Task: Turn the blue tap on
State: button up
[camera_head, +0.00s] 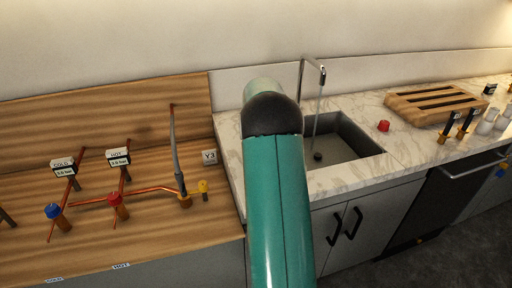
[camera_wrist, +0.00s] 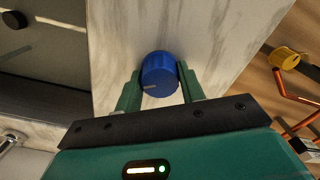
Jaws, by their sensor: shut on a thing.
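The blue tap (camera_wrist: 159,73) is a round ribbed knob with a pale pointer line, on the marble counter in the wrist view. My gripper (camera_wrist: 158,80) has one finger on each side of it and is shut on it. The pointer line faces the lower left of the wrist picture. In the head view my green arm hides this knob and my gripper. A metal faucet (camera_head: 302,80) stands behind the sink (camera_head: 345,141), with a thin stream of water (camera_head: 318,105) below its spout.
A red knob (camera_head: 383,126) sits on the counter right of the sink. Left, a wooden bench holds another blue knob (camera_head: 52,210), a red knob (camera_head: 117,198), a yellow knob (camera_head: 203,186) and copper pipes. A slatted wooden board (camera_head: 440,104) lies right.

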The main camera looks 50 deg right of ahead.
jog(key=m, duration=0.5)
jog(key=shift+m, duration=0.4)
dwell(0.3)
jog(key=o, duration=1)
notch_tip(320, 180, up, 14)
jog(key=shift+f, duration=0.1)
